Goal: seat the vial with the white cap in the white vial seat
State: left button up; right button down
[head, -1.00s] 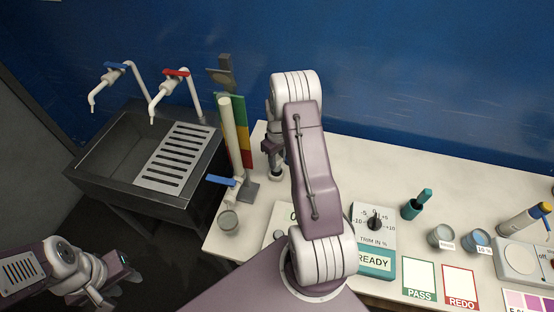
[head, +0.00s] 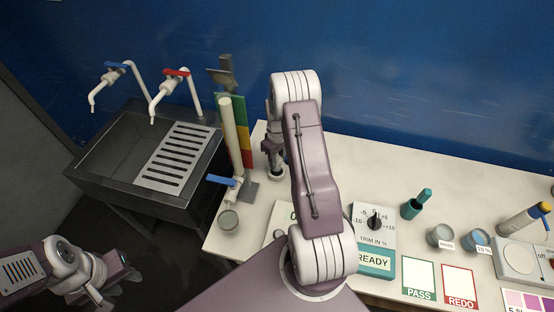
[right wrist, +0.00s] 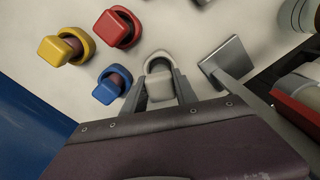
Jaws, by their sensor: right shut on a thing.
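My right gripper (right wrist: 161,88) is shut on the vial with the white cap (right wrist: 160,84), its two fingers on either side of the cap. The white vial seat (right wrist: 158,57) shows as a pale ring just beyond the cap. The vial is lined up with it, but the cap hides whether it is fully down. In the head view my right gripper (head: 272,147) is upright at the back left of the table, above the seat (head: 275,173). My left gripper (head: 128,278) is empty at the lower left, away from the table; its jaw opening is unclear.
Yellow (right wrist: 61,48), red (right wrist: 115,28) and blue (right wrist: 109,86) capped vials stand in rings beside the white one. A grey stand (right wrist: 222,62) is close on the other side. A trim box (head: 374,240) and cups (head: 440,236) occupy the table's right.

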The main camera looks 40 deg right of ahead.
jog(key=shift+f+b, duration=1.15)
jog(key=shift+f, duration=0.65)
dwell(1.5)
dwell(0.5)
jog(key=c, duration=0.9)
grip_release()
notch_tip(320, 180, up, 9)
jog(key=shift+r+b, duration=0.1)
jog(key=shift+b, duration=0.75)
